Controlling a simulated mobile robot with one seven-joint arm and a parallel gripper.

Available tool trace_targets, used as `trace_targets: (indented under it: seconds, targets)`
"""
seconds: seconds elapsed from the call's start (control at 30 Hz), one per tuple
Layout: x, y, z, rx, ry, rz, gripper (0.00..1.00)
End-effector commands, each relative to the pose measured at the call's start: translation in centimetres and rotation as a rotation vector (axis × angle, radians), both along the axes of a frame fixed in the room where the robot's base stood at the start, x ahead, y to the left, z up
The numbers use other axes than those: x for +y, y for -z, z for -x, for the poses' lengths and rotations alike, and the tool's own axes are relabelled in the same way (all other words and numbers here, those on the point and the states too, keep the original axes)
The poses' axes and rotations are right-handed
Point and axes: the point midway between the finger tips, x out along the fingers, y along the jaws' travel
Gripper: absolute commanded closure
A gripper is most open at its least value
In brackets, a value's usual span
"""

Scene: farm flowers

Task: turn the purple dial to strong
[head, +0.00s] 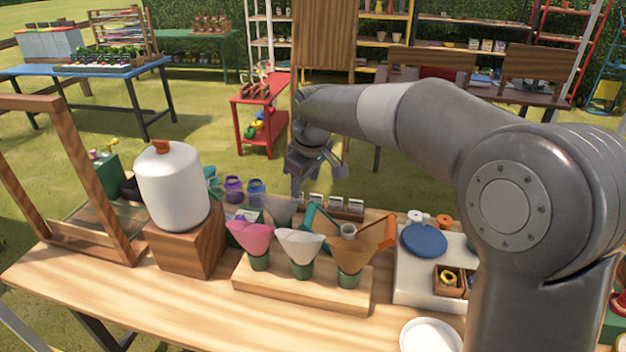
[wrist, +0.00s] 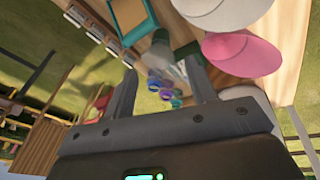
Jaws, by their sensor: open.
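My gripper (head: 297,187) hangs over the back of the wooden table in the head view, behind the coloured paper cones. In the wrist view my gripper (wrist: 160,66) has its two fingers apart with nothing held. A small purple round thing (head: 233,187), perhaps the dial, stands left of my gripper in the head view, beside a blue one (head: 256,190). In the wrist view a purple one (wrist: 176,102) shows between the fingers, beyond them and apart from them. Its markings are too small to read.
A white tank (head: 170,185) on a wooden block and a wooden frame (head: 85,165) stand at the left. A stand with cones (head: 300,288) is in front. A white board with a blue disc (head: 424,240) is at the right. The table's front left is clear.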

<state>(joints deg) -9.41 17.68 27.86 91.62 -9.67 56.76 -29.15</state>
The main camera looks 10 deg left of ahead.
Motion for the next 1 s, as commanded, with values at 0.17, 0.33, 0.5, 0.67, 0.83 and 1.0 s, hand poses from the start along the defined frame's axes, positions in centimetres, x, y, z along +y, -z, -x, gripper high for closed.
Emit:
trace_targets:
  seconds: [0.17,0.33,0.5,0.67,0.83,1.0]
  targets:
    - [-1.5,-0.6,0.6,-0.01,0.04,0.007,0.48]
    - [-1.9,-0.8,0.8,-0.012,0.052,0.009,0.48]
    - [-1.9,-0.8,0.8,-0.012,0.052,0.009,0.48]
    - [-1.4,-0.5,0.6,-0.01,0.05,0.004,0.48]
    - [2.7,1.6,-0.8,0.003,0.052,-0.037,0.48]
    - [9.5,5.0,-2.4,0.025,0.07,-0.112,0.48]
